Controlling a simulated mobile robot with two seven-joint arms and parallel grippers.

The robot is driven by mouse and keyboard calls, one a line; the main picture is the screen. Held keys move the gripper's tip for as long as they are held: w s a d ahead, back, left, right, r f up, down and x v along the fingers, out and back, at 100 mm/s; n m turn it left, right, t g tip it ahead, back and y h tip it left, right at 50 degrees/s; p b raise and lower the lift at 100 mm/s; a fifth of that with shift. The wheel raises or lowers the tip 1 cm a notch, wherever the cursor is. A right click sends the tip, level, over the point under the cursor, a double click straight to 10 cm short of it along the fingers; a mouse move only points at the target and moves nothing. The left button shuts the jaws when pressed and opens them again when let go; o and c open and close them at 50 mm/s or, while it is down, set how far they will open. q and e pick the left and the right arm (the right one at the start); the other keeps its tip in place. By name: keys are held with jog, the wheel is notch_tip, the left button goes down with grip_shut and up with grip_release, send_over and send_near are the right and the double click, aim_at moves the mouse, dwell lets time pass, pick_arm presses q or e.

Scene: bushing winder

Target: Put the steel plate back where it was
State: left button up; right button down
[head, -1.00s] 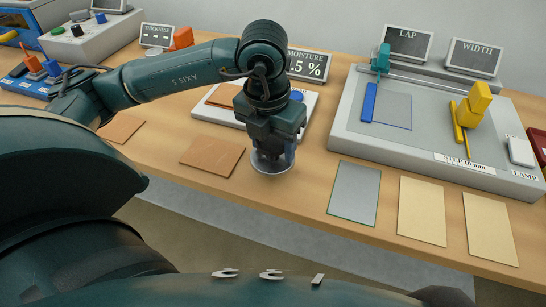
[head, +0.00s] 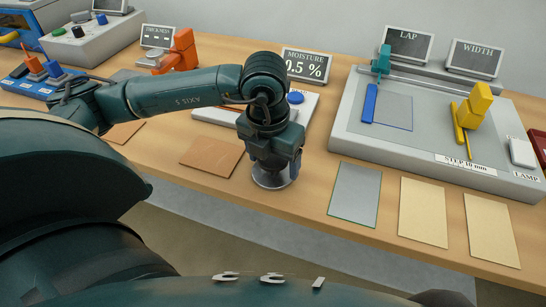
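A grey plate (head: 354,193) lies flat on the table's front part, right of my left gripper. I cannot tell for sure which one is steel. My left gripper (head: 274,178) points down over the bare table, between a brown sheet (head: 212,156) and the front grey plate. A round, clear-looking disc shows at its lower end. No plate shows under it. Its fingers are hard to make out, so I cannot tell if it is open. My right gripper is out of view.
A moisture meter (head: 306,110) stands behind my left gripper, partly hidden by the arm. A grey lap and width station (head: 345,135) fills the right back. Two tan sheets (head: 424,212) lie at the front right. An orange thickness gauge (head: 183,50) stands at the back left.

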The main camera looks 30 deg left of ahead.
aim_at(269, 163)
pick_arm(q)
jog(key=shift+r, duration=0.65)
jog(key=r, duration=0.3)
jog(key=s+r, duration=0.1)
jog(key=r, duration=0.7)
jog(key=shift+s, duration=0.2)
jog(key=shift+s, duration=0.1)
